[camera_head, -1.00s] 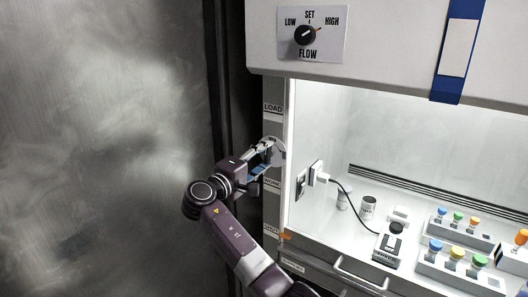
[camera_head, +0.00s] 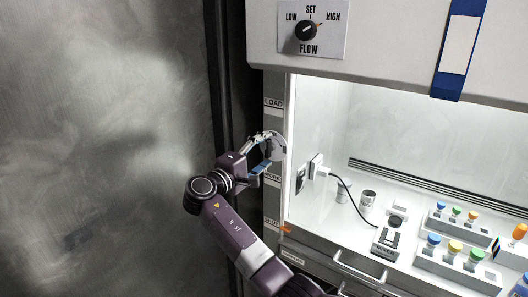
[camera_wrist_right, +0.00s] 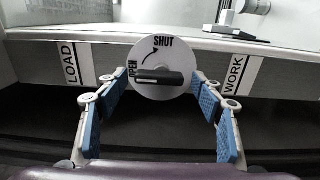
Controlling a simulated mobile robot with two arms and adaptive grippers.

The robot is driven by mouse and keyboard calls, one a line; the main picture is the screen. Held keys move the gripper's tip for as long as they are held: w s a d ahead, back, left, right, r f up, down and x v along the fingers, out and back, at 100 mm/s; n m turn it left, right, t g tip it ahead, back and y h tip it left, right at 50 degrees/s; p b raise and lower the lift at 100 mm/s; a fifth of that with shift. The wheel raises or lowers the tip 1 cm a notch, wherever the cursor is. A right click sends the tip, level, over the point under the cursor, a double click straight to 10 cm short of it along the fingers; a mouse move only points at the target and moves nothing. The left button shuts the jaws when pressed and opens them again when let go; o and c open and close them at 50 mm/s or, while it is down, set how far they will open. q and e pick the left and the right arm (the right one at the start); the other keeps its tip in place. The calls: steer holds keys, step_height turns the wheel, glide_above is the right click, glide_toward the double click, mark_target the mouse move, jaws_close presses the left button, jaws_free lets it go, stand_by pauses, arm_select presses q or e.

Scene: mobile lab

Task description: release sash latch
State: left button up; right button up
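The sash latch, a white disc (camera_wrist_right: 163,55) with a dark bar handle (camera_wrist_right: 160,77), sits between the LOAD and WORK labels in the right wrist view. SHUT is printed at its top and OPEN at its left; the handle lies level, one end beside OPEN. My right gripper (camera_wrist_right: 161,88) is wide open, its blue-padded fingers on either side of the disc, apart from the handle. In the head view the right gripper (camera_head: 266,155) is at the hood's left post, and the disc (camera_head: 279,147) is partly hidden behind it. My left gripper is not in view.
The hood's lit interior holds a plugged-in device (camera_head: 388,238), beakers (camera_head: 367,201) and vial racks (camera_head: 458,264). A flow knob (camera_head: 306,30) and a blue strap (camera_head: 459,50) are above. A door handle (camera_head: 358,273) sticks out below. A grey wall (camera_head: 90,130) stands left.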

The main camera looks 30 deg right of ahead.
steer(key=v, duration=1.2)
steer(key=shift+w, duration=0.1)
step_height(320, 180, down, 40)
steer(key=s+a+n+y, duration=0.3)
steer(key=n+y, duration=0.3)
steer(key=y, duration=0.3)
steer(key=s+a+f+m+g+y, duration=0.1)
steer(key=s+a+f+y, duration=0.1)
steer(key=s+f, duration=0.65)
steer(key=s+a+f+g+y, duration=0.15)
steer(key=s+f, duration=0.45)
steer(key=f, duration=0.6)
steer(key=s+f+m+g+y, duration=0.1)
steer(key=s+f, duration=0.4)
steer(key=s, duration=0.8)
steer(key=s+f+m+g+y, duration=0.1)
steer(key=s+f+m, duration=0.3)
steer(key=s, duration=0.8)
steer(key=s+f+m+g+y, duration=0.1)
steer(key=s+f, duration=0.5)
steer(key=s, duration=0.7)
steer(key=shift+s+a+f+m+y, duration=0.3)
steer(key=shift+a+m+y, duration=0.2)
steer(key=shift+m, duration=0.2)
